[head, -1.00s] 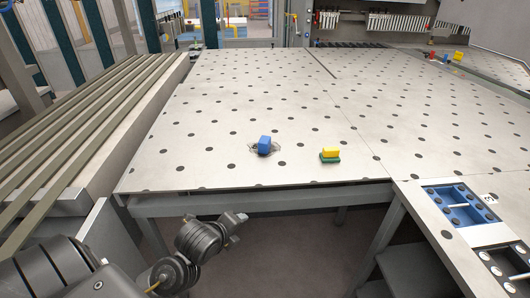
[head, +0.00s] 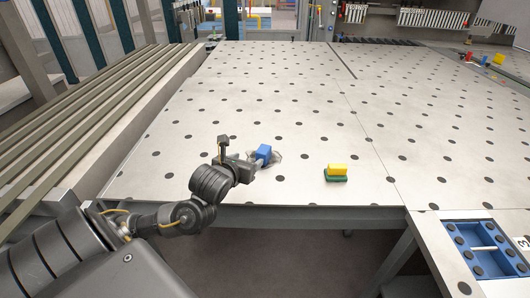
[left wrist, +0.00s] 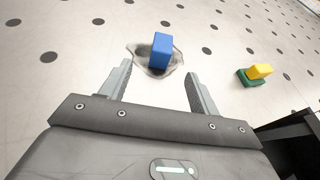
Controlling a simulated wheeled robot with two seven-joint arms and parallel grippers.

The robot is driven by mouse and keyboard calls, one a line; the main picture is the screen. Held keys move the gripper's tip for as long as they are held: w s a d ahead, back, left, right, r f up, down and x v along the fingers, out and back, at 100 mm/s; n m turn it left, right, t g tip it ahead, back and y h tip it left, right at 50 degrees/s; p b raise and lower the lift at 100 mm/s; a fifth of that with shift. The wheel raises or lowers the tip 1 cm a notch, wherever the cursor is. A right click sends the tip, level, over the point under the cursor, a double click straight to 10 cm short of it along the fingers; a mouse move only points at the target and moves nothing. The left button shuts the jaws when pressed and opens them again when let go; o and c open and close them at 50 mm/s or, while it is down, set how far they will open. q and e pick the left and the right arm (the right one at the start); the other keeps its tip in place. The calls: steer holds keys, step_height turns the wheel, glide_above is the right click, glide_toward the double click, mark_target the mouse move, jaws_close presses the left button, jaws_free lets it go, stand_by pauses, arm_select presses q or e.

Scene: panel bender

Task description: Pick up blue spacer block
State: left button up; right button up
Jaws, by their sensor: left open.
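The blue spacer block (head: 263,151) stands on the perforated metal table, on a small greyish, irregular patch. The block also shows upright in the left wrist view (left wrist: 161,50), just beyond the fingertips. My left gripper (head: 257,164) is at the near side of the block, above the table. In the left wrist view my left gripper (left wrist: 158,72) is open and empty, its fingers spread wider than the block, with the block roughly centred ahead of the gap. In the head view the gripper hides part of the block's near side. My right gripper is not seen.
A yellow block (head: 337,169) rests on a green block (head: 335,179) to the right. A blue tray (head: 489,250) lies at the lower right. Small coloured blocks (head: 498,59) stand at the far right. The table (head: 300,110) beyond the blue block is clear.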

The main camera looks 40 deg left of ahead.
mark_target(262, 152)
arm_select(q)
steer(key=w, duration=0.1)
steer(key=w+p, duration=0.1)
steer(key=w, duration=0.1)
steer(key=shift+f, duration=0.25)
steer(key=shift+a+p+x, duration=0.2)
steer(key=shift+p+x, duration=0.95)
steer(key=shift+x, duration=0.05)
steer(key=shift+f, duration=0.25)
steer(key=shift+w+f, duration=0.2)
steer(key=shift+w, duration=0.05)
steer(key=shift+w+p, duration=0.2)
steer(key=shift+p, duration=0.1)
steer(key=p+x, duration=0.2)
steer(key=x, duration=0.2)
steer(key=shift+s+a+p, duration=0.1)
steer(key=shift+a+p, duration=0.05)
steer(key=shift+p, duration=0.2)
steer(key=shift+w+f, duration=0.1)
steer(key=shift+w, duration=0.2)
steer(key=shift+f, duration=0.1)
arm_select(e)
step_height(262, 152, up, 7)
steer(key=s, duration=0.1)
